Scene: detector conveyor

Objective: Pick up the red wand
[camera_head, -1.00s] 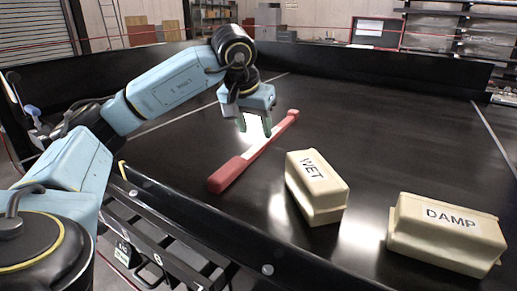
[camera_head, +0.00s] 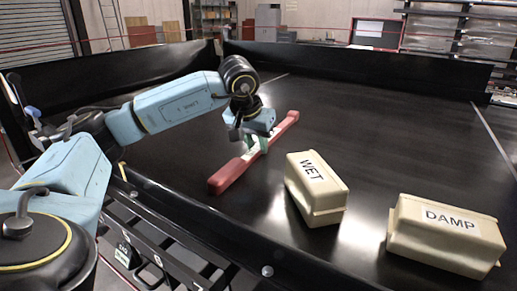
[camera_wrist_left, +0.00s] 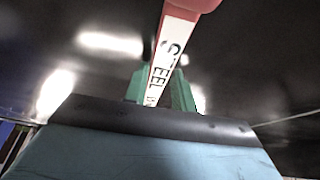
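The red wand (camera_head: 229,176) lies on the black conveyor, slanting from near left to far right. Its pale middle band carries black lettering, which the left wrist view shows as a white strip (camera_wrist_left: 170,50) reading "STEEL" in part. My left gripper (camera_head: 256,147) is down over this middle part. Its green fingers (camera_wrist_left: 160,92) stand on either side of the wand in the left wrist view. They are close to its sides, but I cannot tell whether they press on it. My right gripper is not in view.
A cream block marked WET (camera_head: 315,190) stands just right of the wand. Another cream block marked DAMP (camera_head: 446,236) is farther right. Dark raised walls (camera_head: 370,66) edge the conveyor at the back and left. The belt beyond the wand is clear.

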